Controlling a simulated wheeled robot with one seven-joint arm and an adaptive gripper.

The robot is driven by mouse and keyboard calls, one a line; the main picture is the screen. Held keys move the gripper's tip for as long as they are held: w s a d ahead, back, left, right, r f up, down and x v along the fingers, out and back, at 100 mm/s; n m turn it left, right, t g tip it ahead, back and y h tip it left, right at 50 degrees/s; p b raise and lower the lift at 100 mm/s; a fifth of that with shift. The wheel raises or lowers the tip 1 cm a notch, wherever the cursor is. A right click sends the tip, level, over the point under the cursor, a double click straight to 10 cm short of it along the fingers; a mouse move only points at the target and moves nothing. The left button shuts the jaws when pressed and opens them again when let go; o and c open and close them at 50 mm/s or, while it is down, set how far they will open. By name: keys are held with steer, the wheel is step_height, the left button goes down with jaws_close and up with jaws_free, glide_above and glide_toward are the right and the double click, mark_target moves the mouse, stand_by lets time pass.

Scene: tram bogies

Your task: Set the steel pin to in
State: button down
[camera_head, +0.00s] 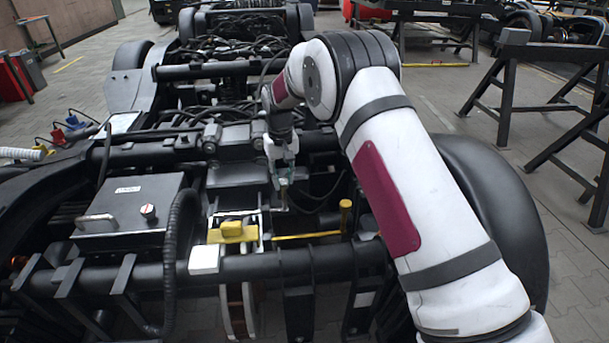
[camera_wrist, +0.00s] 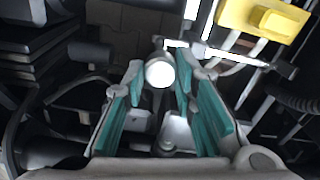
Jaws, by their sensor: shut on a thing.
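My gripper (camera_head: 280,172) reaches down from above into the middle of the bogie. In the wrist view its two teal-padded fingers (camera_wrist: 160,82) close around the steel pin (camera_wrist: 159,72), whose bright round end shows between the fingertips. The lower part of the pin is hidden. In the head view the pin is small and mostly covered by the fingers, so I cannot tell how deep it sits.
A yellow block (camera_head: 232,232) sits left of my gripper, and it also shows in the wrist view (camera_wrist: 262,20). A yellow-handled bar (camera_head: 308,235) lies in front. A black box (camera_head: 130,205) stands at left. Cables and tubes crowd the area.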

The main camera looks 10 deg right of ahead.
steer(key=shift+a, duration=1.25)
steer(key=shift+a, duration=0.1)
steer(key=c, duration=1.3)
jaws_free()
steer(key=shift+a, duration=0.1)
step_height(320, 180, up, 12)
steer(key=shift+d+r, duration=0.1)
steer(key=shift+d, duration=0.1)
